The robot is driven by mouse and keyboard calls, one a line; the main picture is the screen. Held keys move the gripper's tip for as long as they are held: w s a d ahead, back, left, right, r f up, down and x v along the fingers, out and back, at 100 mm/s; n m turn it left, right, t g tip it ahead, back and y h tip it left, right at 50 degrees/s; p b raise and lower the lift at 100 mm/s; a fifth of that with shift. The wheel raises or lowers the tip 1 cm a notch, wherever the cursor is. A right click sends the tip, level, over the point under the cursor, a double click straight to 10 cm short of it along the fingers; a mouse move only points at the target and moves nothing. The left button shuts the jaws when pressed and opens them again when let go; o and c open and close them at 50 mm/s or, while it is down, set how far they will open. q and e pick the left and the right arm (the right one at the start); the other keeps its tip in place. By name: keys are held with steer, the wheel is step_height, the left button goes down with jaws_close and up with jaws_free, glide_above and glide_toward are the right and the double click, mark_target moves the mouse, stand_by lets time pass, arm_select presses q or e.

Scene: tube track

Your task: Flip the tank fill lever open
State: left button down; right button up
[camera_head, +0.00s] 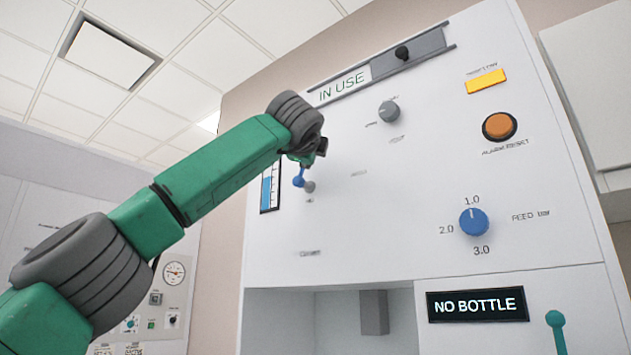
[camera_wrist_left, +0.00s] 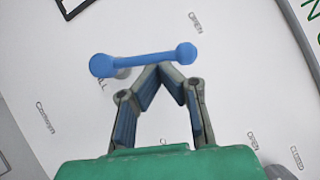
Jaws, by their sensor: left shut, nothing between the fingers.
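The tank fill lever is a blue bar with round ends (camera_wrist_left: 143,61), on the white panel (camera_head: 360,230). In the head view the blue lever (camera_head: 298,178) shows beside a grey round piece, right of a level gauge (camera_head: 270,188). In the wrist view it lies nearly level, right end slightly higher, with an "OPEN" label above right. My left gripper (camera_wrist_left: 160,70) is shut and empty, its tips just below the bar's right half; I cannot tell whether they touch it. In the head view this gripper (camera_head: 316,154) is partly hidden by my wrist. My right gripper is not in view.
The panel also bears a grey knob (camera_head: 389,111), an orange button (camera_head: 499,126), a blue dial (camera_head: 474,222) and an "IN USE" slider (camera_head: 402,53). A "NO BOTTLE" display (camera_head: 478,305) and a teal handle (camera_head: 556,325) are lower right. An open recess lies below.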

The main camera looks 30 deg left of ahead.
arm_select(q)
steer(key=shift+a+r+n+g+h+p, duration=0.15)
steer(key=shift+a+r+n+g+p, duration=0.2)
steer(key=shift+n, duration=0.3)
steer(key=shift+a+r+n+g+h+p, duration=0.1)
steer(key=shift+a+n+g+p, duration=0.3)
steer(key=shift+n+p, duration=0.25)
steer(key=shift+a+r+n+g+h+p, duration=0.15)
steer(key=shift+a+r+n+g+p, duration=0.2)
steer(key=shift+n, duration=0.35)
steer(key=shift+w+f, duration=0.1)
steer(key=shift+a+f, duration=0.1)
steer(key=shift+f, duration=0.05)
